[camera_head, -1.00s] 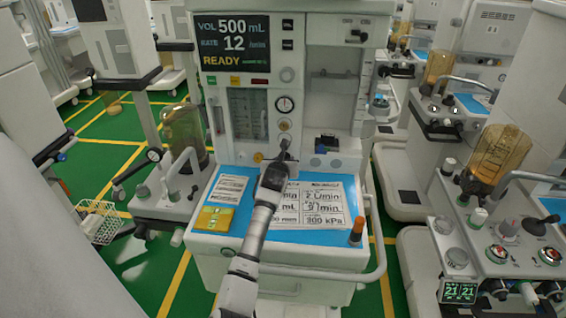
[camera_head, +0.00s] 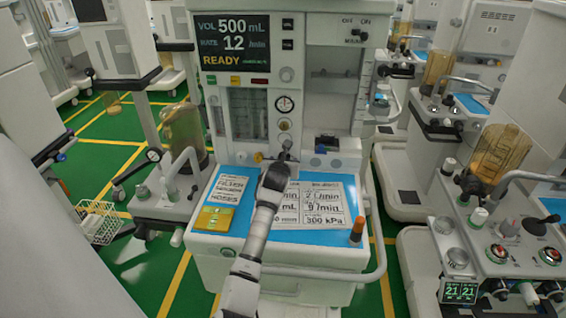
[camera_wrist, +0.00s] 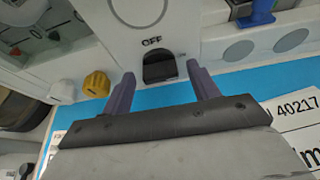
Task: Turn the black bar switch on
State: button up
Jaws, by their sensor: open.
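A black bar switch (camera_wrist: 160,66) sits on the white front panel in the wrist view, below an "OFF" label. My gripper (camera_wrist: 161,76) is open, with one finger on each side of the switch and a gap visible on both sides. I cannot tell how far the fingertips are from the panel. In the head view my gripper (camera_head: 284,156) is at the lower panel of the middle cart (camera_head: 310,259), above its worktop. The switch is hidden or too small to make out there.
A yellow knob (camera_wrist: 97,84) is left of my fingers, and a blue clamp-like part (camera_wrist: 262,12) is at upper right. Other carts stand on both sides.

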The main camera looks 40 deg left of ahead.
jog(key=shift+s+d, duration=0.1)
jog(key=b+v, duration=0.4)
jog(key=v, duration=0.9)
jog(key=shift+s+r, duration=0.2)
jog(key=shift+s, duration=0.1)
jog(key=shift+d, duration=0.1)
